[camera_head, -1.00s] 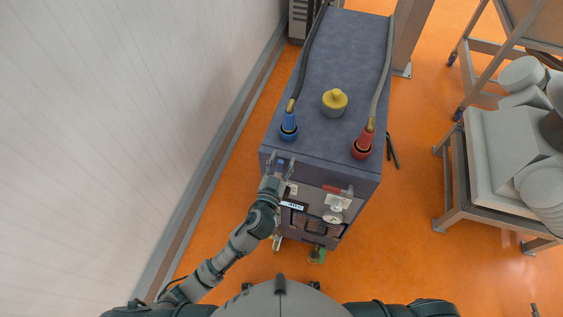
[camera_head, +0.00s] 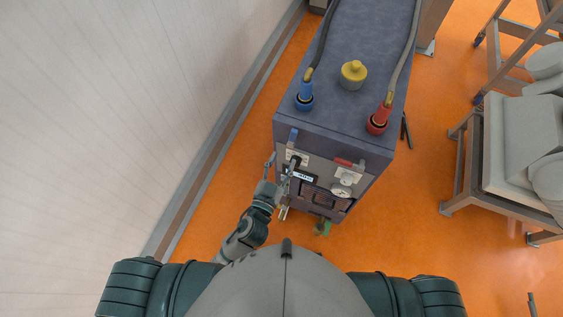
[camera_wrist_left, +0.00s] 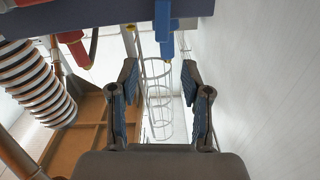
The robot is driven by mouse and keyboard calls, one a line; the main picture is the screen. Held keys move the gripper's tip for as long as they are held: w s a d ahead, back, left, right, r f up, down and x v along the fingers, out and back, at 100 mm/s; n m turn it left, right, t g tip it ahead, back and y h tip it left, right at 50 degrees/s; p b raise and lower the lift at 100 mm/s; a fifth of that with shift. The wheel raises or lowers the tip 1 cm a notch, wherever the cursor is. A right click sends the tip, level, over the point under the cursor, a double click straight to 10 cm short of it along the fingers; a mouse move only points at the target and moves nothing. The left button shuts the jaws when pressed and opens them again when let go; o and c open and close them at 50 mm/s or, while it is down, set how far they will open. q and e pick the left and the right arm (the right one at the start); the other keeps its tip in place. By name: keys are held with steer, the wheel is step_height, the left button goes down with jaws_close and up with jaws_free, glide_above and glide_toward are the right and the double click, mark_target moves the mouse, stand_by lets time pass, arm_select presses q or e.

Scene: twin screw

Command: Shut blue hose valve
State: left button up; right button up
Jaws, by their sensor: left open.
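The blue valve handle (camera_head: 293,136) stands upright on the upper left of the machine's front. In the left wrist view, which looks upside down, a blue bar (camera_wrist_left: 163,22), likely this handle, shows at the top, beyond and above the fingertips. My left gripper (camera_head: 280,168) is open and empty, below and slightly left of the handle in the head view, apart from it. Its two fingers also show in the left wrist view (camera_wrist_left: 160,85) with a clear gap. The blue hose coupling (camera_head: 305,97) sits on the machine top. My right gripper is not in view.
The machine (camera_head: 350,115) also carries a red hose coupling (camera_head: 379,119), a yellow cap (camera_head: 353,72), a red handle (camera_head: 344,162) and a gauge (camera_head: 340,191). A white wall (camera_head: 130,110) rises on the left. Orange floor (camera_head: 420,215) is open at right, before a grey cart (camera_head: 468,160).

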mark_target(293, 136)
arm_select(q)
steer(key=shift+f, duration=0.15)
steer(key=c, duration=0.6)
steer(key=shift+w+f+n+g+p, duration=0.1)
steer(key=shift+f+n+g+p, duration=0.2)
steer(key=shift+f+g+p, duration=0.1)
jaws_close()
steer(key=w+a+n+g+h+p, duration=0.1)
steer(key=w+a+n+h+p, duration=0.3)
steer(key=a+n, duration=0.85)
steer(key=w+d+n+p, duration=0.2)
steer(key=w+d, duration=0.3)
steer(key=d, duration=0.7)
steer(key=shift+w+p, duration=0.35)
steer(key=shift+p, duration=0.5)
steer(key=shift+w+f, duration=0.1)
steer(key=shift+w, duration=0.05)
